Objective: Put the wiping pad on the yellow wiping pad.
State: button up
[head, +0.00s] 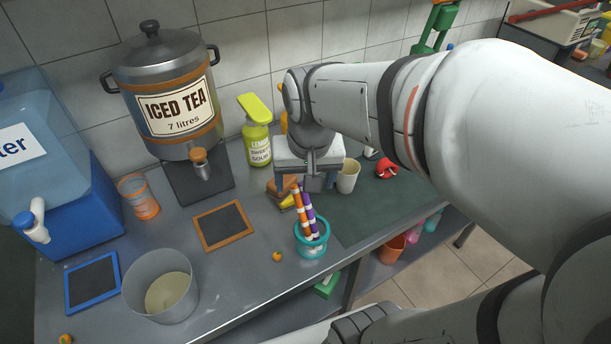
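An orange-brown wiping pad (283,187) shows just under my gripper (298,184), on the metal counter between the green-yellow bottle and the teal cup. A yellow wiping pad (288,202) shows just below it in the picture, partly covered. The two pads look very close or overlapping; I cannot tell whether they touch. My gripper points down over the pads, with one finger by the orange-brown pad and the other to its right. Its fingers partly hide the pads, and I cannot tell whether they grip anything.
A teal cup (312,250) with striped sticks stands close in front of the pads. A lemon bottle (257,146) stands behind left, a cream cup (348,177) to the right. A brown-framed slate (224,226), iced tea dispenser (165,85) and clear bowl (138,290) are left.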

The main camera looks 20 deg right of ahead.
jog(key=s, duration=0.1)
jog(key=s+n, duration=0.1)
jog(key=s, duration=0.1)
jog(key=s+n, duration=0.1)
jog(key=s, duration=0.1)
jog(key=shift+d+f+t, duration=0.25)
jog(key=shift+f+t, duration=0.05)
dwell(1.1)
